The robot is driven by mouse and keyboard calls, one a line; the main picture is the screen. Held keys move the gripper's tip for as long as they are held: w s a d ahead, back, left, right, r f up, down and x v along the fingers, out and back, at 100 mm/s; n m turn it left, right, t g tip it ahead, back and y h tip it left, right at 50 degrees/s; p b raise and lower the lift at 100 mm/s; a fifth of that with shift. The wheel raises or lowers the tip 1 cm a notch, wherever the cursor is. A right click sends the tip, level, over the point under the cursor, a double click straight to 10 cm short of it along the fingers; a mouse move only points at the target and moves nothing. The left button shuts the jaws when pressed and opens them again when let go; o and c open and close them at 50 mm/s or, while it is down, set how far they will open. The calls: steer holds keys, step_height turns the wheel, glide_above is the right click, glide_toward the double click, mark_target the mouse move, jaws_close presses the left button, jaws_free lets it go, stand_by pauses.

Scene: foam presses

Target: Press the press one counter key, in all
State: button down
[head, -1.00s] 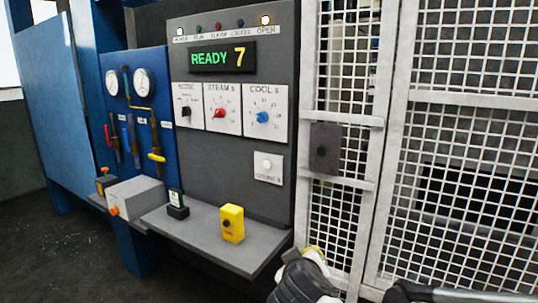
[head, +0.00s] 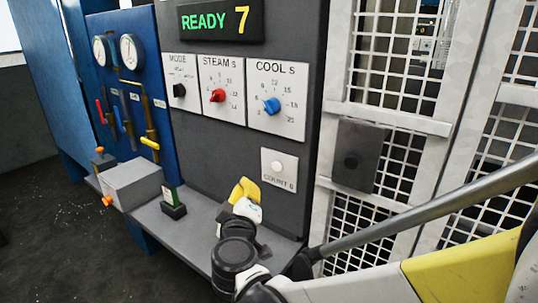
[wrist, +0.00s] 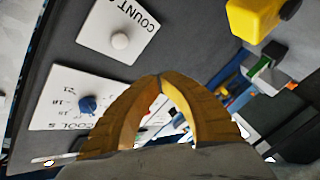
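The counter key (head: 277,167) is a round pale button on a white plate marked COUNT 0, low on the grey press panel. In the wrist view the key (wrist: 120,41) shows at upper left, uncovered. My gripper (head: 246,181) has yellow fingers and is left of and slightly below the key in the head view, apart from it. In the wrist view my gripper's fingertips (wrist: 160,78) meet in an arch with nothing between them. The display (head: 221,19) reads READY 7.
COOL (head: 277,101), STEAM (head: 221,90) and MODE (head: 183,80) dials sit above. A yellow box (wrist: 254,15) on the shelf shows in the wrist view; my arm seems to hide it in the head view. A mesh gate (head: 400,75) stands right. A small green-labelled block (head: 173,203) is on the shelf.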

mark_target(269, 164)
steer(key=shift+s, duration=0.15)
steer(key=shift+w+d, duration=0.95)
steer(key=shift+w, duration=0.25)
steer(key=shift+w+d, duration=0.9)
steer(key=shift+w, duration=0.25)
steer(key=shift+w+d, duration=0.95)
steer(key=shift+w, duration=0.25)
steer(key=shift+w, duration=0.1)
steer(key=shift+w+d, duration=0.25)
steer(key=shift+w+d, duration=0.25)
steer(key=shift+w, duration=0.05)
steer(key=shift+s+a, duration=0.5)
steer(key=shift+s, duration=0.15)
